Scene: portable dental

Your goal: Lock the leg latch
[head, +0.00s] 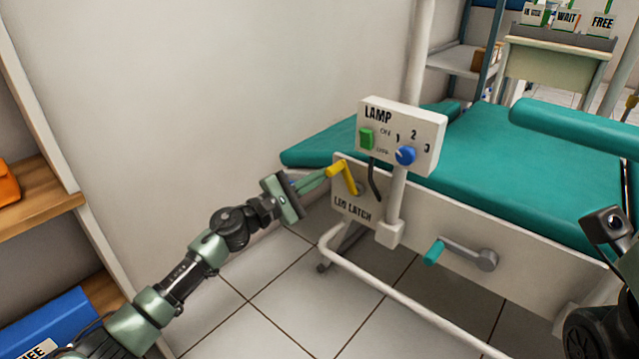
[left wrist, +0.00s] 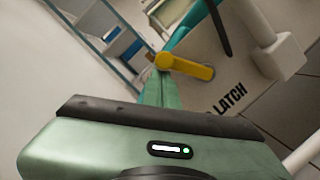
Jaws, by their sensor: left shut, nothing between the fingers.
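The leg latch has a yellow lever (head: 346,178) on a white panel marked LEG LATCH (head: 352,207), at the foot of the teal couch. The lever is bent, with its grip end up and to the left of its pivot. My left gripper (head: 328,172) is shut and empty, with its fingertips at the lever's grip end; I cannot tell if they touch it. In the left wrist view the yellow lever (left wrist: 188,67) lies just past the green fingers (left wrist: 160,92), and the panel lettering is partly cut off. Part of my right arm shows at the right edge, but its gripper does not.
A lamp box (head: 402,136) with a green switch and blue knob stands on a white post (head: 395,205) right of the latch. A teal-handled crank (head: 462,254) is on the couch side. Wooden shelves (head: 40,197) stand at left. The floor between is clear.

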